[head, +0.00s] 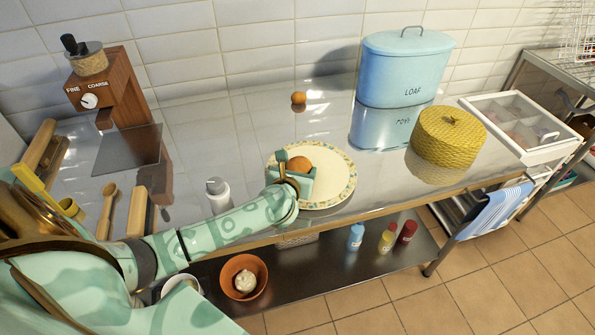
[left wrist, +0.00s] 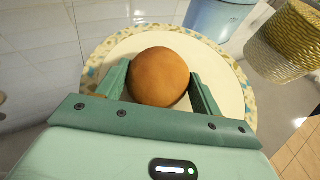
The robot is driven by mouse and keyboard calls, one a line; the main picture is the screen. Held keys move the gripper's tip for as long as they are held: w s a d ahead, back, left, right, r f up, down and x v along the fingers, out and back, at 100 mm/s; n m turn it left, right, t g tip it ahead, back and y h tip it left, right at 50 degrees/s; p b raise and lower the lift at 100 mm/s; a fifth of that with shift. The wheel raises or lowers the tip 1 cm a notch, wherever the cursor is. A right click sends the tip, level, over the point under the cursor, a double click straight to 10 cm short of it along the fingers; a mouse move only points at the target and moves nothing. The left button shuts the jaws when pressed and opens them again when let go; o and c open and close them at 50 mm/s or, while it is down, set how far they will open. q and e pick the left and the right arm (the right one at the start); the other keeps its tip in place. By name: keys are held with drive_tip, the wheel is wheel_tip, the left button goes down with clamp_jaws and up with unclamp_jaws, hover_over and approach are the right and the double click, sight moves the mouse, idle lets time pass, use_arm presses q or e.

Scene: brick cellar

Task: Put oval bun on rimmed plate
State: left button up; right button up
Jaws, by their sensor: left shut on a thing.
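The oval bun (head: 299,164) is brown and sits between the fingers of my left gripper (head: 293,180), over the rimmed plate (head: 340,190). The plate is cream with a speckled, patterned rim and lies on the shiny counter. In the left wrist view the bun (left wrist: 159,77) is held between both green fingers of my left gripper (left wrist: 160,88), with the plate (left wrist: 228,88) behind it. I cannot tell whether the bun touches the plate. My right gripper is not in view.
A small brown round thing (head: 298,98) lies further back. A blue loaf bin (head: 405,70) and a yellow woven container (head: 447,137) stand to the right. A wooden grinder (head: 108,90) is at back left.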

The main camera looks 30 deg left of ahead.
use_arm(q)
drive_tip(key=shift+f, duration=0.15)
drive_tip(key=o, duration=1)
drive_tip(key=shift+r, duration=0.25)
drive_tip(key=shift+s+d+r, duration=0.1)
drive_tip(key=shift+s+d, duration=0.05)
drive_tip(key=shift+s, duration=0.15)
drive_tip(key=p+v, duration=0.3)
drive_tip(key=v, duration=0.8)
drive_tip(key=shift+s, duration=0.2)
